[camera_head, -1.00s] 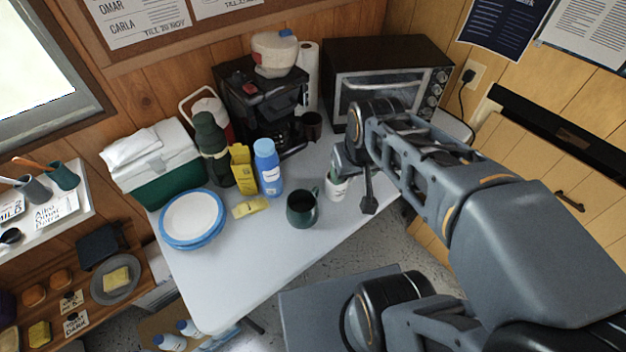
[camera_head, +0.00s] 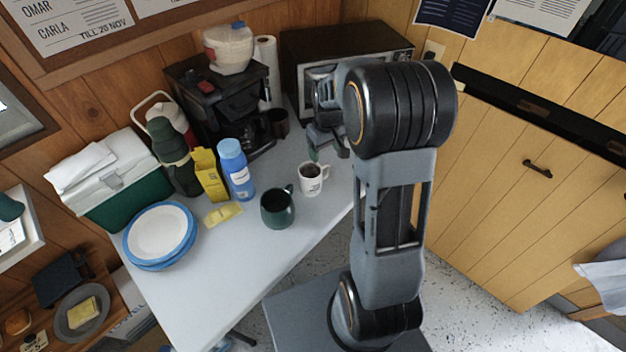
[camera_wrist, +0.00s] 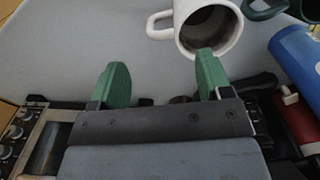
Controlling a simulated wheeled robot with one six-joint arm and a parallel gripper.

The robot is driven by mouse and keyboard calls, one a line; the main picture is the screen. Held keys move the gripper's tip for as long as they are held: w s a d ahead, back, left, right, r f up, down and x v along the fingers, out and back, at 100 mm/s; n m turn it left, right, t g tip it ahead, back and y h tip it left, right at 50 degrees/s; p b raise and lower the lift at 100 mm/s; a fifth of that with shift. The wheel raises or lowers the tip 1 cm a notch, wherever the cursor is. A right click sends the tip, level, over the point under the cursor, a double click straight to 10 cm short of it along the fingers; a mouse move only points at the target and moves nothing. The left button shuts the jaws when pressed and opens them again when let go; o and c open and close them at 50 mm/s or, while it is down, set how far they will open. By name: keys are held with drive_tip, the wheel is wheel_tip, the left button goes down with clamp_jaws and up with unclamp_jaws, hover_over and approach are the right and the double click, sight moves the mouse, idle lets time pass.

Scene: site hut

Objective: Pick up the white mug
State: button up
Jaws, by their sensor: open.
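The white mug (camera_head: 311,180) stands upright on the white table (camera_head: 200,270), with dark contents or a dark inside. Its handle points right in the head view. In the wrist view the white mug (camera_wrist: 222,38) is at the top, right of centre, with its handle pointing left. My gripper (camera_wrist: 155,82) is open and empty, its two green fingers apart. The right finger overlaps the mug's near edge in the wrist view; I cannot tell whether it touches. In the head view my gripper (camera_head: 328,155) is just behind the mug, partly hidden by my arm.
A dark green mug (camera_head: 278,208) stands left of the white mug. A blue bottle (camera_head: 237,172), a yellow box (camera_head: 210,176) and blue-rimmed plates (camera_head: 158,235) are further left. A coffee maker (camera_head: 215,105) and a toaster oven (camera_head: 300,48) stand behind. The table's front is clear.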

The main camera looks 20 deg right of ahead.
sight(325, 167)
drive_tip(key=shift+s+f, duration=0.15)
drive_tip(key=shift+f, duration=3.55)
drive_tip(key=shift+c, duration=0.5)
drive_tip(key=c, duration=1.1)
